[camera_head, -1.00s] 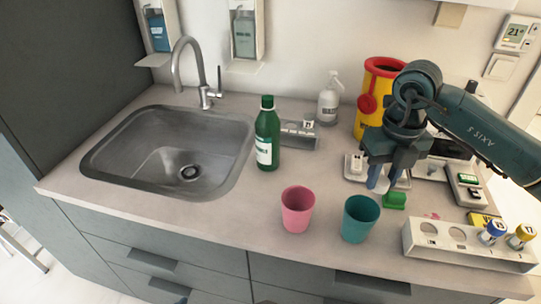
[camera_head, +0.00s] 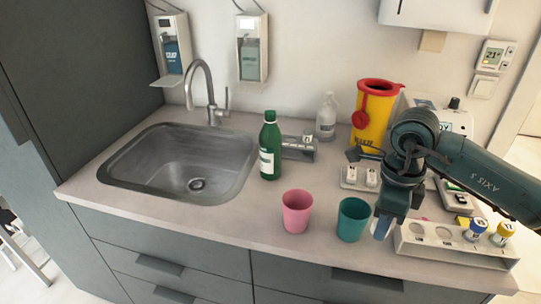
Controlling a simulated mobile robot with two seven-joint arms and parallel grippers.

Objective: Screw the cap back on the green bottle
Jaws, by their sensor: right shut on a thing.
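The green bottle (camera_head: 270,148) with a white label stands upright on the counter, right of the sink. Its top is green; I cannot tell whether that is a cap or the bare neck. My right gripper (camera_head: 383,228) points down at the counter's front, just right of the teal cup and well right of the bottle. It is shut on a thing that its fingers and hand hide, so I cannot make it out. I cannot identify a loose cap. My left gripper is not in view.
A pink cup (camera_head: 297,212) and a teal cup (camera_head: 354,220) stand in front. A white rack (camera_head: 455,248) with vials is at right. A yellow bin (camera_head: 372,125) and spray bottle (camera_head: 326,118) stand behind. The sink (camera_head: 185,165) is at left.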

